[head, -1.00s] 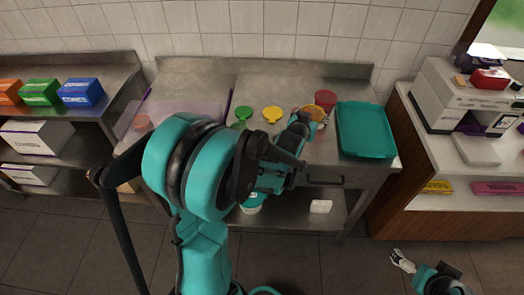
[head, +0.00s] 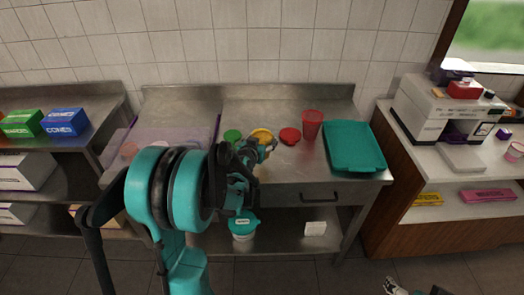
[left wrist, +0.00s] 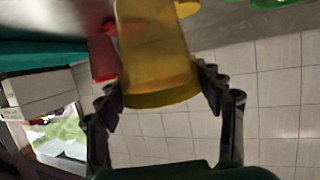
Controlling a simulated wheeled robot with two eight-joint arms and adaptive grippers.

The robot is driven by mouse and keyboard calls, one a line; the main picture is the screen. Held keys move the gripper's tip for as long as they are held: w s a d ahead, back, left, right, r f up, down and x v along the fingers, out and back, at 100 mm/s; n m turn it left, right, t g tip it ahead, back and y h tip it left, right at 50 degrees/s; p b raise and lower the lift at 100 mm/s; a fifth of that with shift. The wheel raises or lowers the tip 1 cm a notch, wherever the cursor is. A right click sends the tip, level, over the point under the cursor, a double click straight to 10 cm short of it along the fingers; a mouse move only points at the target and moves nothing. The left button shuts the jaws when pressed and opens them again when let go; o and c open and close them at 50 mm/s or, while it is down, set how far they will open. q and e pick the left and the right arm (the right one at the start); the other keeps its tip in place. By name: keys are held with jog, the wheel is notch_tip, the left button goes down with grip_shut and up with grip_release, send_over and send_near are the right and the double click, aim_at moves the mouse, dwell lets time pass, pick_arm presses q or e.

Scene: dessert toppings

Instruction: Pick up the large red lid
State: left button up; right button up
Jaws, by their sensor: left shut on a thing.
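The red lid (head: 290,136) lies flat on the steel counter, just left of the red cup (head: 312,124). My left gripper (head: 265,148) is left of the red lid and apart from it. It is shut on a yellow cup (head: 262,134), which fills the space between the fingers in the left wrist view (left wrist: 155,60). My right gripper (head: 393,287) is partly in view at the bottom edge, too small to read.
A green lid (head: 232,136) is left of the yellow cup. A yellow lid (left wrist: 187,8) shows behind the cup in the wrist view. A teal tray (head: 372,166) stands at the counter's right. The counter around the red lid's front is clear.

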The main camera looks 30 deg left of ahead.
pick_arm(q)
notch_tip(320, 180, down, 4)
jog(key=shift+f+b, duration=0.1)
jog(key=shift+b, duration=0.9)
jog(key=shift+r, duration=0.2)
jog(key=shift+f, duration=0.1)
jog(key=o, duration=0.6)
jog(key=shift+f, duration=0.1)
jog(key=o, duration=0.4)
